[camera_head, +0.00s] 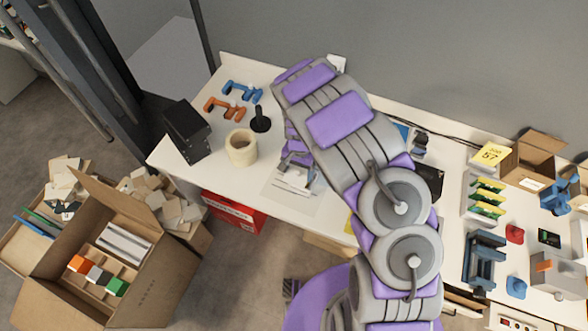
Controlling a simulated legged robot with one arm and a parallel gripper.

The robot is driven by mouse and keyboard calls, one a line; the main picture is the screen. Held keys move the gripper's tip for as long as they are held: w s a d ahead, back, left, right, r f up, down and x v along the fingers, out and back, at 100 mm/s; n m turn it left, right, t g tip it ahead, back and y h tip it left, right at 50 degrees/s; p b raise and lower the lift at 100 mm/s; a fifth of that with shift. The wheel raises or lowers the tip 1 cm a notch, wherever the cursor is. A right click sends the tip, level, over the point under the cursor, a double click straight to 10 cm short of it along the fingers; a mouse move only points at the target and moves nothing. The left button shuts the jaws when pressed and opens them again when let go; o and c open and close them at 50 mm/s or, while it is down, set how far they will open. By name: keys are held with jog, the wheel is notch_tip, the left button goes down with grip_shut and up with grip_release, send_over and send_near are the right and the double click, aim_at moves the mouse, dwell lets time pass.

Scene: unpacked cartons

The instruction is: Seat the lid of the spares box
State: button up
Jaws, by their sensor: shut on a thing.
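My gripper (298,167) points down over the front part of the white bench, left of the middle. It is shut on a small pale piece (293,184), which looks like the lid. Under and around this piece is a pale, see-through flat shape (284,199) on the bench, perhaps the spares box; its walls are hard to make out. My arm and gripper hide part of both. I cannot tell whether the lid touches the box or is held just above it.
A tape roll (241,148), a black upright tool (260,121), a black box (187,131) and orange (225,108) and blue (243,91) clamps stand left of my gripper. An open carton (150,258) is on the floor, lower left. Bins and small parts crowd the bench's right.

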jog(key=shift+d+r, duration=0.1)
jog(key=shift+d, duration=1.05)
jog(key=shift+a+f, duration=0.3)
jog(key=shift+a, duration=0.55)
jog(key=shift+a+f, duration=0.2)
jog(key=shift+f, duration=0.05)
jog(key=shift+d+f, duration=0.35)
jog(key=shift+d, duration=0.55)
jog(key=o, duration=0.7)
jog(key=shift+f, duration=0.1)
jog(key=shift+c, duration=0.2)
jog(key=shift+o, duration=1.4)
jog(key=shift+a, duration=0.8)
jog(key=shift+w+d+r, duration=0.1)
jog(key=shift+d+r, duration=0.15)
jog(key=shift+r, duration=0.05)
notch_tip(320, 180, up, 16)
jog(key=w+p, duration=0.1)
jog(key=w, duration=0.1)
jog(key=shift+r+p, duration=0.25)
jog(key=shift+p, duration=0.1)
jog(key=shift+a, duration=0.15)
